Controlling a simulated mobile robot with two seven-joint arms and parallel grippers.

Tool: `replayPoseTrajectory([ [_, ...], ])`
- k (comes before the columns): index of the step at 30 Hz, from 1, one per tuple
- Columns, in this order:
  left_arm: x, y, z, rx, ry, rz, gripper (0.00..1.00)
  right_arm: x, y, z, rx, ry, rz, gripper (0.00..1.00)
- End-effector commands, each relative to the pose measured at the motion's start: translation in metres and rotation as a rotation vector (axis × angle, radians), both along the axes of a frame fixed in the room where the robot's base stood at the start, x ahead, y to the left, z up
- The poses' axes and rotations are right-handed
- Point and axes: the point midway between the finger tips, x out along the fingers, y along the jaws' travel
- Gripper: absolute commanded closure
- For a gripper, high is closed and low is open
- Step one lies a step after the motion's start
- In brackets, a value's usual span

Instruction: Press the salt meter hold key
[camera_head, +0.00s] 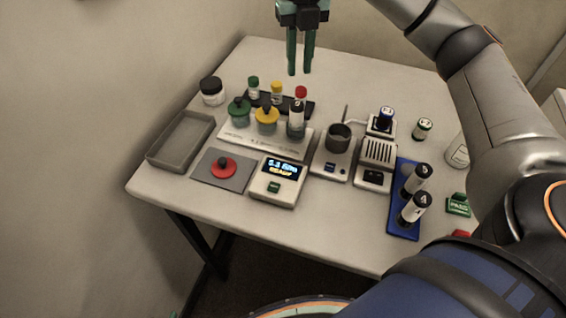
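The salt meter (278,183) is a pale box near the front edge of the table. Its small dark display (282,167) is lit with blue and yellow text, the lower line reading like "READY". A small green key (274,187) sits on its face below the display. My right gripper (300,71) hangs at the top of the view with its two teal fingers pointing down. The fingers are apart with nothing between them, well away from the meter. My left gripper is not in view.
A grey mat with a red disc (223,167) lies left of the meter, a grey tray (181,141) beyond it. Behind stands a white rack (262,141) with capped bottles. To the right are a cup device (337,158), a grilled box (377,160) and a blue holder (404,222).

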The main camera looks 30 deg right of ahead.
Motion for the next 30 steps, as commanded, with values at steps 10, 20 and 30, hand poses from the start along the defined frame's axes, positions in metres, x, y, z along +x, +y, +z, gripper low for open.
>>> replayPoseTrajectory([
  [10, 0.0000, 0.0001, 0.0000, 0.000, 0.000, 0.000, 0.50, 0.0000, 0.0000, 0.0000, 0.000, 0.000, 0.000, 1.00],
  [20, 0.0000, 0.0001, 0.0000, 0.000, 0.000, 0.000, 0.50, 0.0000, 0.0000, 0.0000, 0.000, 0.000, 0.000, 1.00],
  [30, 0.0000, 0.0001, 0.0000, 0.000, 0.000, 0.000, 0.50, 0.0000, 0.0000, 0.0000, 0.000, 0.000, 0.000, 1.00],
])
